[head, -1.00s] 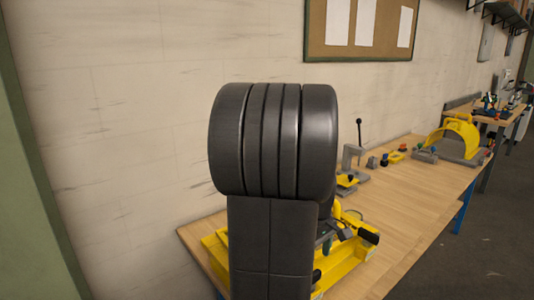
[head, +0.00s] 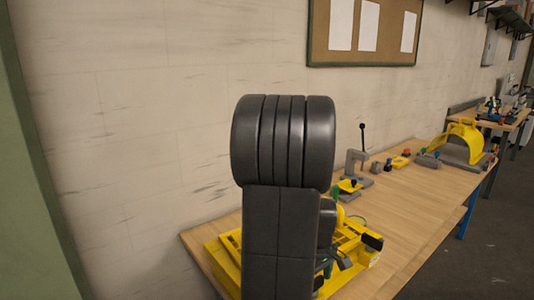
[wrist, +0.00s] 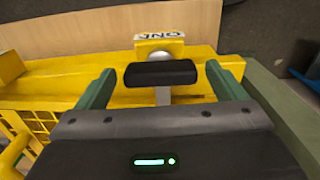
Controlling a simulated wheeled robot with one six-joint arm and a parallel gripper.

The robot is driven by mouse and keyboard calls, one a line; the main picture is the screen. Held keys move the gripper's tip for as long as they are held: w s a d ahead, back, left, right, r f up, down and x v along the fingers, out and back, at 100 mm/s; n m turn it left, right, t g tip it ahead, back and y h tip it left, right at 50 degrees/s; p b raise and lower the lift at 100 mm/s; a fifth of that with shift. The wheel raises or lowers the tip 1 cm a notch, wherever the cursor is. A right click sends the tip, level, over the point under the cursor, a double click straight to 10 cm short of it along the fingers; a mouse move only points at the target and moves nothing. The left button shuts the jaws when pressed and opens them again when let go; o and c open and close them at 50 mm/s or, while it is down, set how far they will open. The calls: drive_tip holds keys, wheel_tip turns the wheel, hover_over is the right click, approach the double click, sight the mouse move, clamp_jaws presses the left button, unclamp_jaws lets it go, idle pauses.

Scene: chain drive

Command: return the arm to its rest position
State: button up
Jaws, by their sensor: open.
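My arm (head: 280,220) stands large and dark in the middle of the head view and hides much of the yellow fixture (head: 228,268) on the bench. In the wrist view my gripper (wrist: 161,76) has its two green fingers spread apart. A black bar-shaped handle (wrist: 160,73) on a short silver stem shows between the fingers, with gaps on both sides. How far the handle is from the fingertips in depth I cannot tell. The yellow fixture (wrist: 60,80) lies behind it, with a labelled block (wrist: 160,45). In the head view the gripper is mostly hidden behind my arm.
The wooden bench (head: 425,200) runs to the back right. A grey clamp stand (head: 356,165), small parts and a yellow arched guard (head: 462,142) stand along it. A wall with a pinboard (head: 365,30) is behind. The bench's right front is clear.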

wheel_tip(320, 180, up, 13)
wheel_tip(320, 180, down, 14)
drive_tip(key=shift+s+r, duration=0.1)
drive_tip(key=shift+r+m, duration=0.15)
drive_tip(key=shift+m, duration=0.35)
drive_tip(key=shift+r+m, duration=0.1)
drive_tip(key=shift+m, duration=0.6)
drive_tip(key=m+p, duration=0.1)
drive_tip(key=m, duration=0.5)
drive_tip(key=m+p, duration=0.1)
drive_tip(key=m, duration=0.4)
drive_tip(key=shift+m+p, duration=0.6)
drive_tip(key=shift+m, duration=1.7)
